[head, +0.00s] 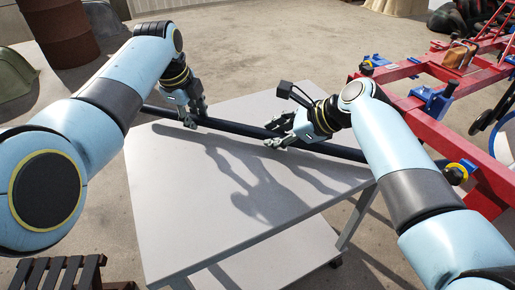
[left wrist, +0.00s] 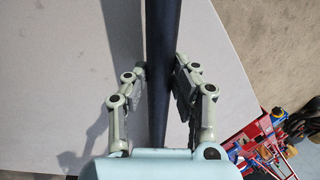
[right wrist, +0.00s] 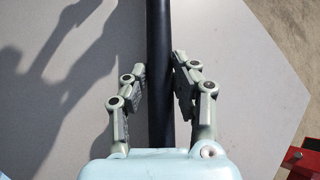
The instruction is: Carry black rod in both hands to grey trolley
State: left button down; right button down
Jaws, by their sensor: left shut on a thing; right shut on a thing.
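The black rod (head: 236,127) runs across the far part of the grey trolley top (head: 185,220) in the head view, with its left end past the trolley edge. Its shadow falls on the top. My left gripper (head: 192,118) is shut on the rod toward its left part; the rod also passes between its fingers in the left wrist view (left wrist: 161,70). My right gripper (head: 283,137) is shut on the rod farther right; the rod shows between its fingers in the right wrist view (right wrist: 159,60). Whether the rod touches the top is hard to tell.
A red metal frame (head: 410,105) with blue brackets stands close to the trolley's right side, near the rod's right end. A dark slatted wooden piece (head: 60,272) is at the lower left. A rusty barrel (head: 62,30) stands at the back left. The trolley's near surface is clear.

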pick_arm(q)
jog(key=shift+s+f+b, duration=0.1)
jog(key=shift+f+b, duration=0.2)
jog(key=shift+f, duration=0.45)
pick_arm(e)
jog(key=shift+f, duration=0.55)
pick_arm(q)
jog(key=c, duration=1.5)
grip_release()
pick_arm(e)
jog(key=c, duration=1.5)
grip_release()
jog(key=shift+f, duration=0.1)
pick_arm(q)
jog(key=o, duration=0.4)
jog(key=shift+r, duration=0.1)
pick_arm(e)
jog(key=o, duration=0.4)
jog(key=shift+s, duration=0.1)
pick_arm(q)
jog(key=shift+r, duration=0.15)
pick_arm(e)
jog(key=shift+o, duration=0.2)
